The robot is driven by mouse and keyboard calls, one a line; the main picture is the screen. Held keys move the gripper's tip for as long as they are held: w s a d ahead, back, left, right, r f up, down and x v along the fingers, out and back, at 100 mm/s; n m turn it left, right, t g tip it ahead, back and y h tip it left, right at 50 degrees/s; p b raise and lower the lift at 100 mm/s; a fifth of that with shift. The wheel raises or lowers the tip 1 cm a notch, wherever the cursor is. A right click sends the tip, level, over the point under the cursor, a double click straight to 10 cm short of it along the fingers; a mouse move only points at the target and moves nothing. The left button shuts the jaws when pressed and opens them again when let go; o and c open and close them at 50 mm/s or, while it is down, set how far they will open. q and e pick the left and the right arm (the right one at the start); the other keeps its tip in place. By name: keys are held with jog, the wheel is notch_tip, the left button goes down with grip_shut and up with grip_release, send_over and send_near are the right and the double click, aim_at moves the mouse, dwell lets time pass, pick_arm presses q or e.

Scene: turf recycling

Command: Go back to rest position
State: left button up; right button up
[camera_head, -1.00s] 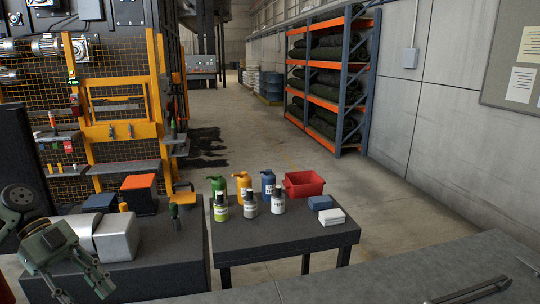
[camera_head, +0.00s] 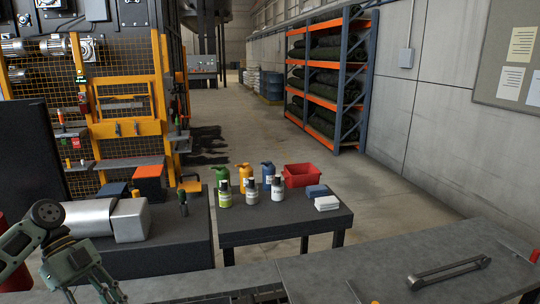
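My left gripper (camera_head: 95,294) is at the bottom left of the head view, pointing down. Its two fingers are spread apart with nothing visible between them, and the tips lie at the frame's lower edge. It is in front of the dark bench that carries a silver metal cylinder-and-block part (camera_head: 122,220). My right gripper is not in view.
A small dark table (camera_head: 285,222) holds several bottles, a red bin (camera_head: 306,175) and folded cloths (camera_head: 327,203). A grey surface (camera_head: 345,270) with a metal handle (camera_head: 450,272) crosses the front. An orange-and-blue rack (camera_head: 362,85) stands behind. The aisle floor is mostly clear.

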pick_arm(q)
jog(key=s+d+f+n+y, duration=0.2)
jog(key=s+d+f, duration=0.4)
jog(key=f, duration=0.4)
jog(key=s+d+f+n+y, duration=0.1)
jog(key=s+d+f+y, duration=0.15)
jog(key=d+f, duration=0.65)
jog(key=s+d+f+n+t, duration=0.4)
jog(key=s+d+n+t, duration=0.15)
jog(key=s+n, duration=0.35)
jog(key=s+a+r+n+t+y, duration=0.25)
jog(key=s+a+r+n, duration=0.2)
jog(key=a+n, duration=0.3)
notch_tip(320, 180, down, 34)
jog(key=s+d+g+b, duration=0.1)
jog(key=s+g+b, duration=0.15)
jog(key=b, duration=0.35)
jog(key=s+a+f+b, duration=0.3)
jog(key=s+f+b, duration=0.1)
jog(key=s+f, duration=1.2)
notch_tip(320, 180, down, 4)
jog(key=shift+s+r, duration=0.25)
jog(key=shift+s, duration=0.05)
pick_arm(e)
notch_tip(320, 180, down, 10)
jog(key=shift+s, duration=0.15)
